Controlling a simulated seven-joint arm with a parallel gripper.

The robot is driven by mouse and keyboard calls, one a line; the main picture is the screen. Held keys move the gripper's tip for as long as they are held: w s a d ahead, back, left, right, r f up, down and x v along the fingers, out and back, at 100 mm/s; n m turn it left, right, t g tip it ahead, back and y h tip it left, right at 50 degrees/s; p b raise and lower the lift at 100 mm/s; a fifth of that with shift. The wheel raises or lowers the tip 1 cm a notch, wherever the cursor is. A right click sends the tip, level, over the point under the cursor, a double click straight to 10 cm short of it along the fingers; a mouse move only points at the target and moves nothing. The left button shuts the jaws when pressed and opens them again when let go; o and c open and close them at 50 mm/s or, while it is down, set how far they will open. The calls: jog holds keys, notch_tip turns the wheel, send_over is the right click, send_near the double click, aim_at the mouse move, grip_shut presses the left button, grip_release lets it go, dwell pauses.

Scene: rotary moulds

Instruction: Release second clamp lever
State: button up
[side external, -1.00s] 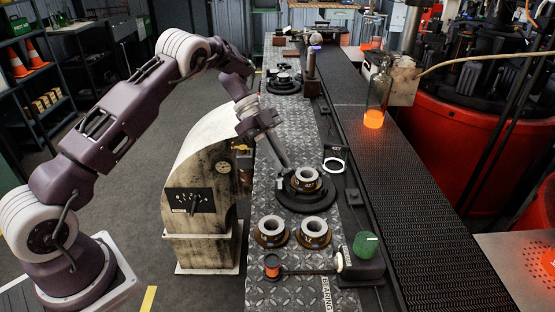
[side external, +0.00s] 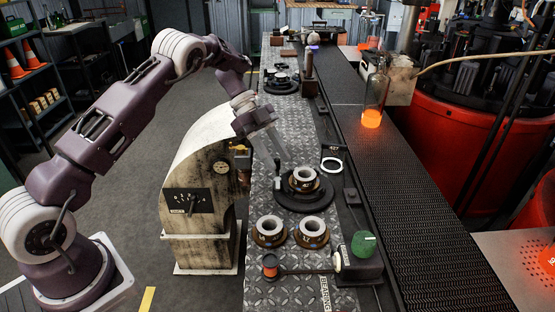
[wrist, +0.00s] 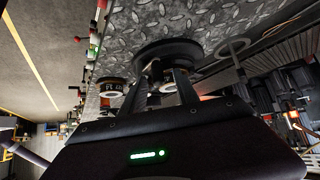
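A dark round mould base (side external: 304,203) stands on the tread-plate bench with a brown-and-white ring mould (side external: 304,179) on it.
Two ring moulds (side external: 270,231) (side external: 312,233) stand in front of the base. A conveyor (side external: 410,210) runs along the right. A second dark base (side external: 282,85) stands farther back.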

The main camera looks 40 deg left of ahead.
jog(key=v, duration=0.6)
dwell(0.3)
